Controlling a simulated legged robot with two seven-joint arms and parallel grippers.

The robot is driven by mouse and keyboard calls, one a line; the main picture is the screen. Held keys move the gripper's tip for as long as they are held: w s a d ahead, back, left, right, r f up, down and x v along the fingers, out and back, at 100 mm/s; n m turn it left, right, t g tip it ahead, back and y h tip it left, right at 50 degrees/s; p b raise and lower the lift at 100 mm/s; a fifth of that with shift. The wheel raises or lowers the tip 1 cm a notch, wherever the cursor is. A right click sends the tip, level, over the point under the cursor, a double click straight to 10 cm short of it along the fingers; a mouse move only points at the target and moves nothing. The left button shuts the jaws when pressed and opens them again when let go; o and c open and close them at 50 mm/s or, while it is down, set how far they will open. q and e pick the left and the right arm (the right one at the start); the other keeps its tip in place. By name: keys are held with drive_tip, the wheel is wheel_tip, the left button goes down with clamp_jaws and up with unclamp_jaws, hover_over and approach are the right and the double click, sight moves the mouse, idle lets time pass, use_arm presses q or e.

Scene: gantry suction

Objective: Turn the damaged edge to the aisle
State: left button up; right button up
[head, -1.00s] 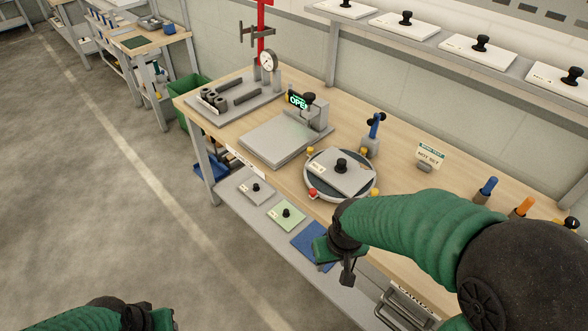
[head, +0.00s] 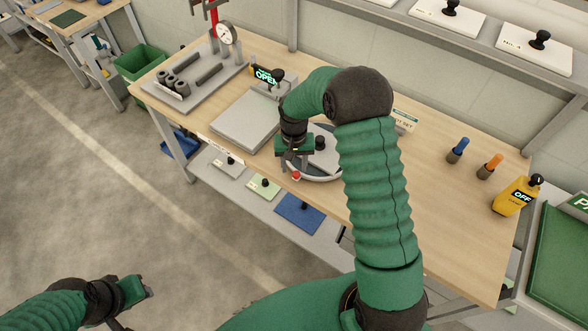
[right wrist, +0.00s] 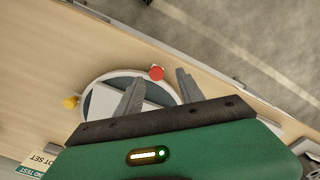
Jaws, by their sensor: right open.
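A round turntable (head: 314,179) with a pale rim sits on the wooden bench, partly hidden by my right arm. A grey plate (head: 327,160) with a black knob (head: 320,143) lies on it. A red knob (head: 296,176) is on the rim's front-left side; it also shows in the right wrist view (right wrist: 157,73). A yellow knob (right wrist: 71,102) is on the rim there too. My right gripper (head: 291,163) is open over the rim; in the right wrist view (right wrist: 158,84) the red knob appears between its fingers, not gripped. My left gripper (head: 132,302) is low at left, fingertips unclear.
A flat grey platform with an "OPEN" display (head: 265,75) is left of the turntable. Blue (head: 458,148) and orange (head: 490,165) handled tools and a yellow "OFF" box (head: 515,196) stand at right. Plates lie on the lower shelf. The floor at left is clear.

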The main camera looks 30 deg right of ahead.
sight(296, 173)
drive_tip(key=f, duration=0.3)
drive_tip(key=shift+d, duration=0.35)
drive_tip(key=shift+s+d+f, duration=0.2)
drive_tip(key=shift+d+f, duration=0.1)
drive_tip(key=shift+f, duration=0.1)
drive_tip(key=shift+a, duration=0.2)
drive_tip(key=shift+w+a, duration=0.1)
drive_tip(key=shift+a, duration=0.15)
drive_tip(key=c, duration=0.9)
drive_tip(key=shift+d, duration=0.15)
clamp_jaws()
drive_tip(key=shift+r, duration=0.1)
